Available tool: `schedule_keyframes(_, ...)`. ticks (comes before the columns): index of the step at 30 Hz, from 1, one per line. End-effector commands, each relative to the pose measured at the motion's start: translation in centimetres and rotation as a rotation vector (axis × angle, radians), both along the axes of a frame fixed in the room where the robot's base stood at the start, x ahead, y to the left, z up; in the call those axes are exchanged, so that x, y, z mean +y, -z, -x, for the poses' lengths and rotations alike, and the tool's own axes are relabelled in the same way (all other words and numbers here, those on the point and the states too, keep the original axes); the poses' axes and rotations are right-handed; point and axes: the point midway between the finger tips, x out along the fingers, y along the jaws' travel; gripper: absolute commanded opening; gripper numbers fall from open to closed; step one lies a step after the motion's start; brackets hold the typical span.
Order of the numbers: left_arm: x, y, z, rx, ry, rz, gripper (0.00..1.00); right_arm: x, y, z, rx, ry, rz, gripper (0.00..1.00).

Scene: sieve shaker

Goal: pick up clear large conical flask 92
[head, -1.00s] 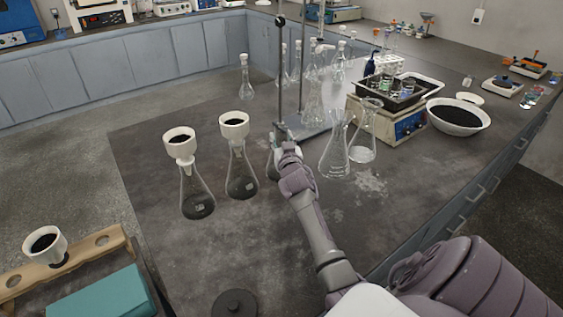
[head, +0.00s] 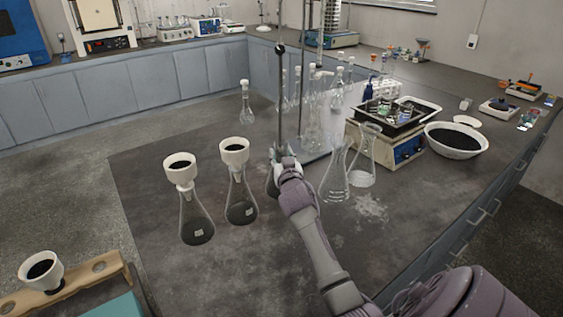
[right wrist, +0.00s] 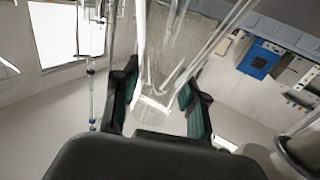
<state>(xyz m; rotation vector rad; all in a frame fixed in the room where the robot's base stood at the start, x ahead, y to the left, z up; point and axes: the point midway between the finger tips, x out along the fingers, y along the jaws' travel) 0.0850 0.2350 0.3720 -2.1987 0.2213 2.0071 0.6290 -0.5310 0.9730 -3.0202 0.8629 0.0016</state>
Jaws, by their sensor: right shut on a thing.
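My right gripper (head: 284,166) is shut on a clear glass flask (head: 271,184) beside the stand's rod. In the head view the gripper and arm hide most of this flask; only its left side shows. In the right wrist view, clear glass (right wrist: 153,105) is between the two green-padded fingers of the gripper (right wrist: 158,78). Two other clear conical flasks, a nearer one (head: 334,182) and a farther one (head: 363,162), stand to the right of the gripper. I cannot read any number on the flasks. My left gripper is not in view.
Two conical flasks with dark contents and white funnels (head: 197,228) (head: 241,205) stand left of the gripper. A metal stand (head: 281,90) and several clear glass flasks are behind it. A balance (head: 408,150) and a white bowl (head: 455,152) are to the right.

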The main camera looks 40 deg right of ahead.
Motion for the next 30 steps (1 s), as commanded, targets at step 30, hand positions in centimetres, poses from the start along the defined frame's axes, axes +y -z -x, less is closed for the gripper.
schedule_keyframes(30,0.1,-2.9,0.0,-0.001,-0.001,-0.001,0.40,0.0,-9.7,0.0,-0.004,0.000,0.003,0.00)
